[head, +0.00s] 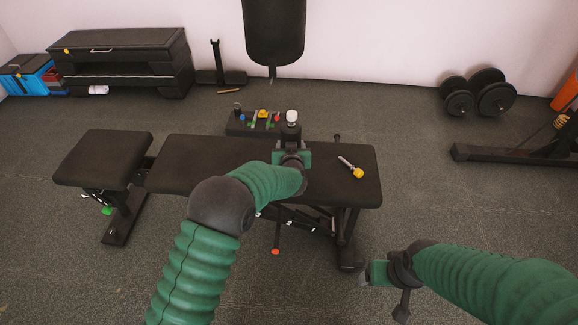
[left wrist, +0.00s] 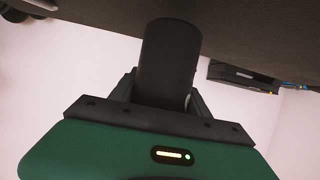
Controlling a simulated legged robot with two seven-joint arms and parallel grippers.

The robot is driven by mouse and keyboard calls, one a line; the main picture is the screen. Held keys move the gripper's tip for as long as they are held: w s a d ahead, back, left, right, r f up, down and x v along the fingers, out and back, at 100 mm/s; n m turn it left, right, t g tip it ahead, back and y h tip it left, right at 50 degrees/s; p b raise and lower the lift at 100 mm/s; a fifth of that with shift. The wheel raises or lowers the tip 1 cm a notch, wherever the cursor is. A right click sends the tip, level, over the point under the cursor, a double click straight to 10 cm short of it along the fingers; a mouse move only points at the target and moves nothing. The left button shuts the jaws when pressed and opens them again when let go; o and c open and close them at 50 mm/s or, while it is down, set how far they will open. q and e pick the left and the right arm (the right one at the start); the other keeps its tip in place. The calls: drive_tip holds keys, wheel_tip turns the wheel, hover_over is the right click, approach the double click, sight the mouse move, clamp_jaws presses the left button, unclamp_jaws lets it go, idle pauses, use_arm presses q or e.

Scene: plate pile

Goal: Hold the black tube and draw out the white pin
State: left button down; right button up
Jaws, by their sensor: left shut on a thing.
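The black tube (head: 291,131) stands roughly upright at the far edge of the bench, and the round white head of the white pin (head: 292,116) shows at its top. My left gripper (head: 291,148) is shut on the tube. In the left wrist view, the dark tube (left wrist: 168,60) sits between the fingers of my left gripper (left wrist: 165,92). The pin's shaft is hidden. My right gripper (head: 372,273) is well away, low and to the right, in front of the bench; its finger gap is not clear.
A yellow-headed silver pin (head: 350,167) lies on the black bench (head: 210,155). Behind the bench is a dark holder (head: 240,127) with coloured knobs. Dumbbells (head: 478,93) stand at back right. A black stepped bench (head: 120,55) is at back left. Floor around is mostly clear.

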use_arm(q)
drive_tip(key=w, duration=0.3)
drive_tip(key=shift+d+r+b, duration=0.15)
drive_tip(key=shift+d+b, duration=0.05)
drive_tip(key=shift+b, duration=0.1)
drive_tip(key=shift+f+b, duration=1.25)
drive_tip(key=shift+b, duration=0.15)
use_arm(e)
drive_tip(key=x, duration=0.3)
drive_tip(key=shift+s+f, duration=0.35)
drive_tip(key=shift+f, duration=0.05)
use_arm(q)
drive_tip(key=shift+r, duration=0.1)
drive_tip(key=shift+f, duration=0.2)
use_arm(e)
drive_tip(key=shift+c, duration=0.8)
drive_tip(key=c, duration=0.4)
